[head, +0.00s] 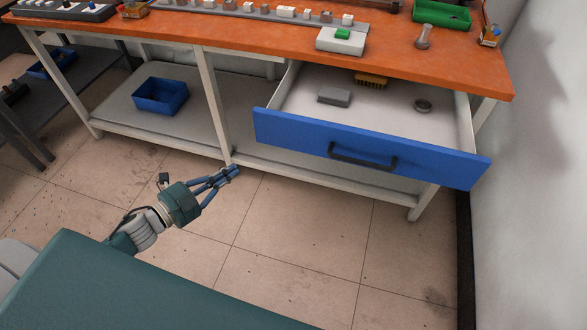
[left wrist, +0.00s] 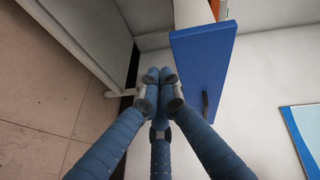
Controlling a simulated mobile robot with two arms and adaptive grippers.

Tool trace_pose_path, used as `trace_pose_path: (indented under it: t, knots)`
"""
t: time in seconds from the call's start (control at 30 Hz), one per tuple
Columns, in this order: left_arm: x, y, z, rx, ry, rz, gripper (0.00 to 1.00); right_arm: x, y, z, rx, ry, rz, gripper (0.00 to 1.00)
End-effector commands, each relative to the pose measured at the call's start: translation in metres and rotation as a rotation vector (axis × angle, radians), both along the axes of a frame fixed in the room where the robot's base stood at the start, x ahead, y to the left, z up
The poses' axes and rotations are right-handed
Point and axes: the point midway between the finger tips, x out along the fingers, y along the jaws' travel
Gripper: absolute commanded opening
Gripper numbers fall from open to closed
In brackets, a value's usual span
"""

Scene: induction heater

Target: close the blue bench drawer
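The blue bench drawer (head: 285,130) is pulled out from under the orange bench top, at the right in the head view. Its front carries a black bar handle (head: 362,161). A grey block (head: 334,97), a brown brush (head: 371,80) and a dark ring (head: 422,106) lie in it. My left gripper (head: 236,173) is left of and in front of the drawer, apart from it. Its fingers are together and hold nothing. In the left wrist view the fingertips (left wrist: 160,76) are beside the blue drawer front (left wrist: 200,65), with the handle (left wrist: 205,104) partly visible. My right gripper is not in view.
The orange bench top (head: 200,40) holds a white box with a green top (head: 341,40), a green tray (head: 440,14) and small parts. A blue bin (head: 160,95) sits on the lower shelf. A white wall (head: 540,180) stands right. The tiled floor before the bench is clear.

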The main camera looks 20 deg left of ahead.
Motion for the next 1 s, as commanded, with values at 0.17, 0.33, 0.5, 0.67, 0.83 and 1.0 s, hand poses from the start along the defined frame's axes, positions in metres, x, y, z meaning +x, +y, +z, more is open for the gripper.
trace_pose_path:
  t: [0.17,0.33,0.5,0.67,0.83,1.0]
  knots:
    - [-0.013,-0.061,0.044,0.141,-0.219,-0.27,0.0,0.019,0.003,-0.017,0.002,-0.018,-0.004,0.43]
    - [-0.023,-0.085,0.066,0.186,-0.293,-0.361,0.0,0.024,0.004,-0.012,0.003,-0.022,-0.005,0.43]
    - [-0.011,-0.098,0.069,0.187,-0.299,-0.365,0.0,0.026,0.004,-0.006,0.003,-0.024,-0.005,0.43]
    - [0.013,-0.119,0.07,0.187,-0.3,-0.363,0.0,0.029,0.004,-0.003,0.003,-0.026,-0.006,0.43]
    - [0.039,-0.143,0.07,0.185,-0.298,-0.36,0.0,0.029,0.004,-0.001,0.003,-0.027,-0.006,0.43]
    - [0.065,-0.152,0.068,0.186,-0.295,-0.358,0.0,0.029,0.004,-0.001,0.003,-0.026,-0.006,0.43]
